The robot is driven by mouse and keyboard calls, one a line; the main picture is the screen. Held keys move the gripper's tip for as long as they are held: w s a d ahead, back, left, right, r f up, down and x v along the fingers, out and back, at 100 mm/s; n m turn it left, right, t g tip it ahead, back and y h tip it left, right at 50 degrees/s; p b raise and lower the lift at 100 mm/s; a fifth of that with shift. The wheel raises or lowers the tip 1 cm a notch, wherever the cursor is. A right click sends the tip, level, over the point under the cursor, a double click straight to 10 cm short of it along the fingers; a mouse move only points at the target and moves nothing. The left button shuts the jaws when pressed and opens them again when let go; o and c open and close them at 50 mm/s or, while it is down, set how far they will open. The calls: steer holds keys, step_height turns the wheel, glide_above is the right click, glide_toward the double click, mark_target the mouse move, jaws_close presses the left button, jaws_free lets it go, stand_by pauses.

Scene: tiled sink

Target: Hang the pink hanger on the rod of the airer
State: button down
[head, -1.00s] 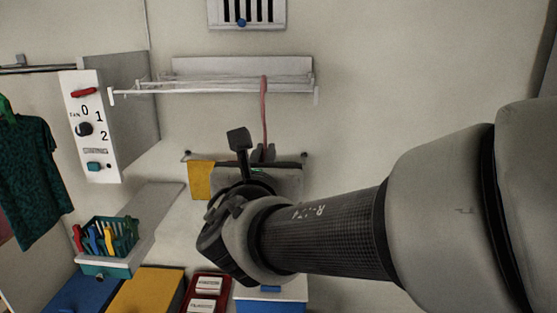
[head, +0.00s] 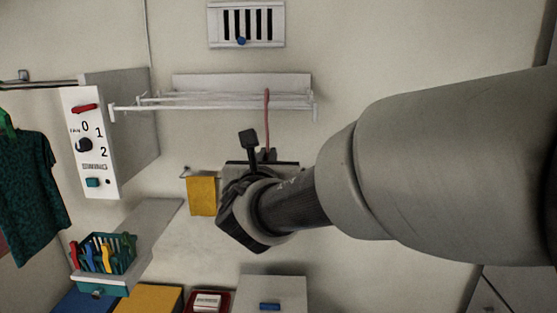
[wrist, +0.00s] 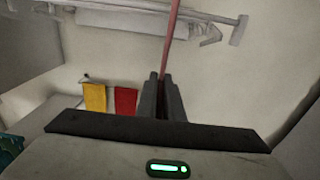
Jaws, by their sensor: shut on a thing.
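The pink hanger (head: 267,120) shows edge-on as a thin upright strip in the head view. My gripper (head: 265,156) is shut on its lower part and holds it up in front of the wall airer (head: 215,97). The hanger's top overlaps the front rods of the airer in the picture; I cannot tell whether it touches a rod. In the wrist view the hanger (wrist: 171,45) rises from between my fingers (wrist: 164,97), and its top is out of frame. The airer's rod end (wrist: 238,30) shows to its right there.
A fan switch box (head: 90,140) and a hanging green shirt (head: 30,190) are at the left. A teal basket of coloured hangers (head: 103,262) stands lower left. A yellow cloth (head: 201,196) hangs below the airer. A vent (head: 246,24) is above it. The wall to the right is bare.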

steer(key=shift+w+d, duration=0.1)
steer(key=shift+w, duration=1.35)
steer(key=shift+w+f, duration=0.2)
steer(key=shift+f+b, duration=1.15)
steer(key=shift+b, duration=0.15)
steer(key=c, duration=1.8)
jaws_free()
steer(key=shift+s, duration=0.15)
